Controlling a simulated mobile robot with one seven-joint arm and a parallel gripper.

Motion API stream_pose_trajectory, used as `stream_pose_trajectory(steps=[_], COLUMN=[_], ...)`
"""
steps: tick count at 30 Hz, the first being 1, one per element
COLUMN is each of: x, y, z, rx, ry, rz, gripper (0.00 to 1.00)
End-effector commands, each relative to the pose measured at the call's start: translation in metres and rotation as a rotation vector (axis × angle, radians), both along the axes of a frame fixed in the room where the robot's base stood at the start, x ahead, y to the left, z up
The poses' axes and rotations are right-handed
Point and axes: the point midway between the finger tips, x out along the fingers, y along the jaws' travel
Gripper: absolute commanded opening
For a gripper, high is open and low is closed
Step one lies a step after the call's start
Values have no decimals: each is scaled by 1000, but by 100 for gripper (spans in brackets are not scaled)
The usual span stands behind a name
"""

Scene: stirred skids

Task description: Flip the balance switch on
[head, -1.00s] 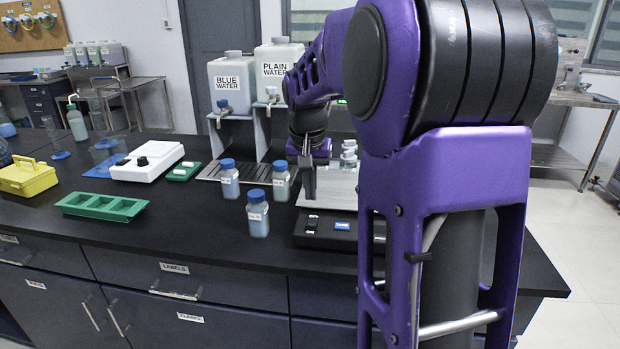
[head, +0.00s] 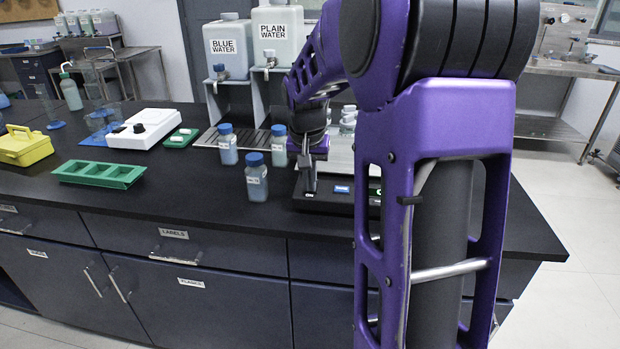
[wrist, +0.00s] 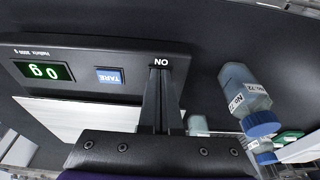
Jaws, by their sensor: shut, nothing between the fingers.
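The balance (head: 330,207) stands near the counter's front edge, with a pale flat pan behind a black front panel. In the wrist view the panel (wrist: 90,52) appears upside down. It has a blue TARE button (wrist: 109,76), a white ON label (wrist: 161,62) and a lit green display (wrist: 43,71) that appears to read 0 g. My gripper (head: 310,189) is shut and empty, pointing down at the panel's left end. In the wrist view its fingertips (wrist: 160,72) are right beside the ON label. They hide the switch, so its position and any contact cannot be told.
Blue-capped bottles stand close to the balance's left, the nearest (head: 256,178) at the front; a labelled bottle (wrist: 240,88) also shows in the wrist view. A green tray (head: 100,173) lies further left. Water containers (head: 230,48) stand behind. Bare counter (head: 190,195) lies front left.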

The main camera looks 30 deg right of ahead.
Motion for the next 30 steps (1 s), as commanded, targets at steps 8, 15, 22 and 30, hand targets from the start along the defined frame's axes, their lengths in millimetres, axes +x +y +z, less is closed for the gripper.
stream_pose_trajectory(steps=[8, 15, 22, 30], x=[1, 8, 12, 12], y=[0, -5, -8, -8], z=[1, 7, 8, 11], rx=[1, 1, 1, 1], ry=[0, 0, 0, 0], rz=[0, 0, 0, 0], gripper=[0, 0, 0, 0])
